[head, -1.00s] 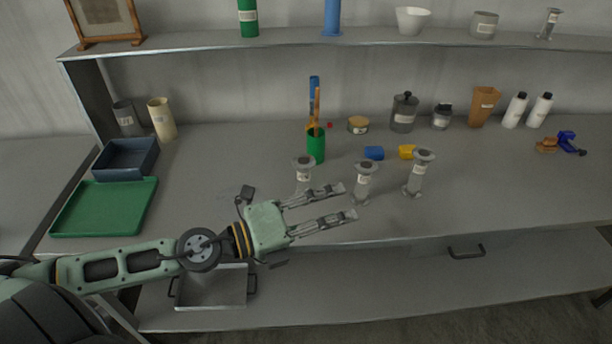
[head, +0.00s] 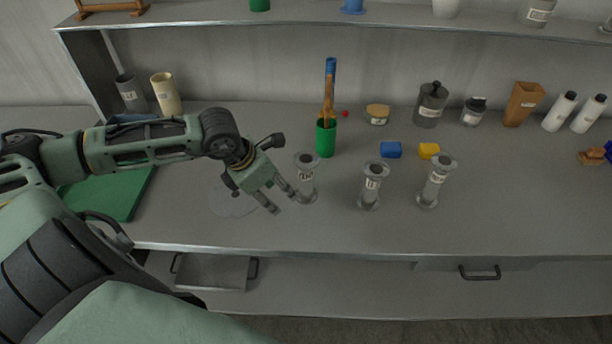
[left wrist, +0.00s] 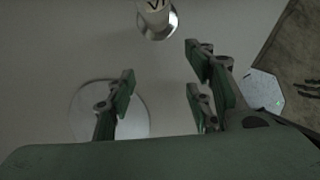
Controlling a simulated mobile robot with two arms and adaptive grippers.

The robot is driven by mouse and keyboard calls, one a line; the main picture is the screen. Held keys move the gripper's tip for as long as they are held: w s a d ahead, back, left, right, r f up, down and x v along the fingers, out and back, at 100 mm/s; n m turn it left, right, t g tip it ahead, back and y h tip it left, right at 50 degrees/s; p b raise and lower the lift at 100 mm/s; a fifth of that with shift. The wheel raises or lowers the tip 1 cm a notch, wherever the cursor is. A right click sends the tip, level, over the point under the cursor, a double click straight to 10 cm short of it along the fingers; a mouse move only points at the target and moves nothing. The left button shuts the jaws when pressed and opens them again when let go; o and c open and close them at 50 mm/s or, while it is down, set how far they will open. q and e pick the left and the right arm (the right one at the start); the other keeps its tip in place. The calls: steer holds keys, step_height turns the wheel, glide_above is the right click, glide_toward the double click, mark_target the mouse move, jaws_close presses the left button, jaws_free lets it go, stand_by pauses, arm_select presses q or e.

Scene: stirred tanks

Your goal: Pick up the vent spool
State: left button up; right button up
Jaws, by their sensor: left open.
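Three grey flanged spools with labels stand upright on the bench: a left one (head: 307,182), a middle one (head: 371,187) and a right one (head: 437,182). Their labels are too small in the head view to tell which is the vent spool. My left gripper (head: 281,200) is open and empty, pointing down beside the left spool, just to its left. In the left wrist view a spool (left wrist: 155,15) with a label starting with what looks like "V" is partly cut off at the top edge, beyond the open fingers (left wrist: 160,82).
A round flat disc (head: 232,202) lies beneath my left gripper. A green cup (head: 326,141) with tools stands behind the left spool. Blue (head: 391,150) and yellow (head: 429,151) blocks lie behind the other spools. The bench's front strip is clear.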

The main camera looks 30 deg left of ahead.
mark_target(306, 178)
arm_select(q)
steer(key=w, duration=0.1)
steer(key=w+d, duration=0.1)
steer(key=w+p, duration=0.1)
steer(key=w, duration=0.1)
steer(key=shift+d, duration=0.3)
steer(key=w, duration=0.1)
steer(key=w+d+p, duration=0.1)
steer(key=w, duration=0.1)
steer(key=w+d+p, duration=0.1)
steer(key=shift+w, duration=0.2)
steer(key=shift+f+p, duration=0.3)
steer(key=shift+p, duration=0.15)
steer(key=shift+w+f, duration=0.1)
steer(key=shift+f, duration=0.15)
steer(key=shift+c, duration=0.5)
steer(key=c, duration=0.9)
jaws_close()
arm_select(e)
steer(key=shift+t, duration=0.3)
steer(key=w+r, duration=0.4)
steer(key=shift+r, duration=0.15)
